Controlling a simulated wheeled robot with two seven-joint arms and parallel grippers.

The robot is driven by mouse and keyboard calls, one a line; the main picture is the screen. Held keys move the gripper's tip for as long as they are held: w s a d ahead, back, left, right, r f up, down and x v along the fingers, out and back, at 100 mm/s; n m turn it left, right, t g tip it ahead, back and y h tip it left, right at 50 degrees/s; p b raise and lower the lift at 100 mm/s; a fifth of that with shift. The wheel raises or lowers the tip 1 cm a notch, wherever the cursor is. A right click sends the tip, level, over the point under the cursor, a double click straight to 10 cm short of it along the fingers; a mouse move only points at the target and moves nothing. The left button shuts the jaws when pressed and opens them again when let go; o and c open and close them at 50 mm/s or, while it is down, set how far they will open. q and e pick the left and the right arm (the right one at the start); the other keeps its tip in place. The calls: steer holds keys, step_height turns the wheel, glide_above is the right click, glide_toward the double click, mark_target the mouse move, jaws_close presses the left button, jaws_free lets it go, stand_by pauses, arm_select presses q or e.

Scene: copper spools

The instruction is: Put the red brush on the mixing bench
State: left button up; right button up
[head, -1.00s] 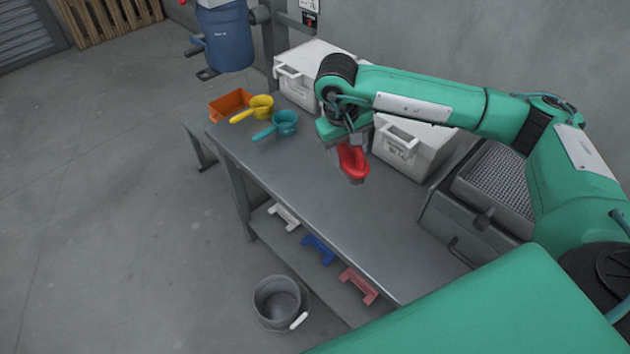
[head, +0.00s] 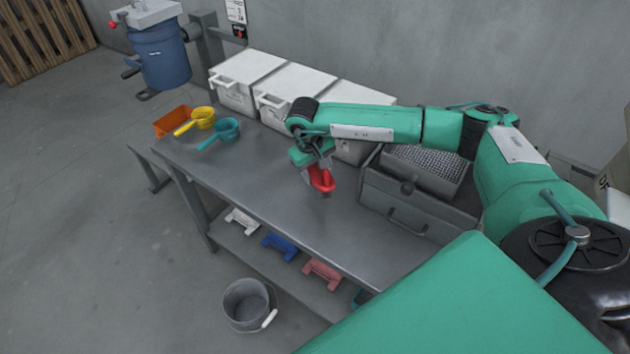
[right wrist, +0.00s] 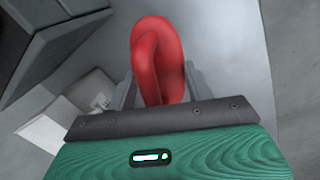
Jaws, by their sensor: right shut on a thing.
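The red brush (head: 321,179) is held in my right gripper (head: 318,170) over the middle of the grey metal bench (head: 270,197). The brush's lower end points down toward the bench top; I cannot tell whether it touches. In the right wrist view the rounded red part of the brush (right wrist: 157,55) sits between the two grey fingers of the right gripper (right wrist: 157,88), which are shut on it. The bristles are hard to make out. My left gripper is not in view.
White bins (head: 290,91) line the wall side of the bench. A bucket (head: 247,307) stands on the floor.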

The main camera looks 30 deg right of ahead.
mark_target(316, 184)
step_height(316, 184, down, 2)
step_height(316, 184, down, 4)
steer(key=shift+r+p, duration=0.1)
steer(key=shift+p, duration=0.5)
steer(key=shift+f, duration=0.35)
steer(key=shift+w, duration=0.1)
steer(key=shift+f, duration=0.2)
steer(key=o, duration=1.1)
steer(key=shift+c, duration=0.2)
steer(key=shift+r, duration=0.1)
